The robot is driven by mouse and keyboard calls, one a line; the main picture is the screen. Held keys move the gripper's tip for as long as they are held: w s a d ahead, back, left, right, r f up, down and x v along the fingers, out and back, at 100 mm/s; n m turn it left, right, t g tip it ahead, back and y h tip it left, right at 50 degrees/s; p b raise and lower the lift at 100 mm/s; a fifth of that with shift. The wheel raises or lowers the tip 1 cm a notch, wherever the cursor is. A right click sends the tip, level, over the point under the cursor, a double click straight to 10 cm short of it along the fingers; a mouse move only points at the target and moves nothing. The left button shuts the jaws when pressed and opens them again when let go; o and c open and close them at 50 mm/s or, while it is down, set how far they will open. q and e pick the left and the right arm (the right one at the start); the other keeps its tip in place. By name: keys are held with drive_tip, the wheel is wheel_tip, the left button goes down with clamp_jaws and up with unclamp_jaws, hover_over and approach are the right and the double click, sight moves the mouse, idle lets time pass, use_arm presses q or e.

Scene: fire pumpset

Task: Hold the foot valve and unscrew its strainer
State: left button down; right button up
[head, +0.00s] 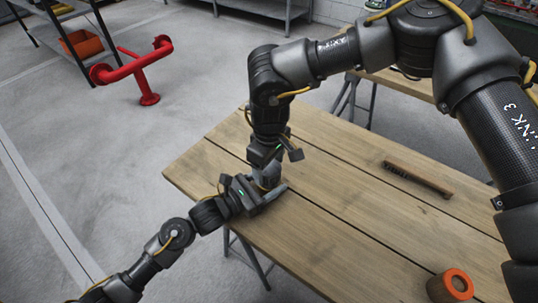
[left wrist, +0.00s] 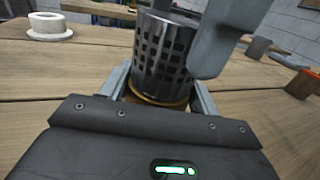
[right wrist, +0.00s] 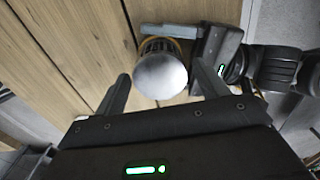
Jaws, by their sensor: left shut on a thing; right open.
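The foot valve stands upright at the table's near left corner, mostly hidden by my grippers in the head view. Its strainer, a dark perforated metal cylinder (left wrist: 165,52), points up in the left wrist view, above a brass-coloured ring (left wrist: 157,98). My left gripper (head: 272,199) is shut on the foot valve below the strainer, its fingers on either side. My right gripper (head: 272,166) comes from above and is open. In the right wrist view the strainer's round pale end (right wrist: 161,76) lies between its spread fingers (right wrist: 162,82), with gaps visible on both sides.
The wooden table (head: 330,222) is mostly clear. A brush (head: 418,179) and an orange-ended roll (head: 450,285) lie to the right. A white flanged ring (left wrist: 48,28) stands on it in the left wrist view. A red pipe fitting (head: 148,78) stands on the floor.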

drive_tip(key=shift+f, duration=1.7)
drive_tip(key=c, duration=1)
drive_tip(key=n, duration=0.3)
use_arm(q)
drive_tip(key=shift+r, duration=0.1)
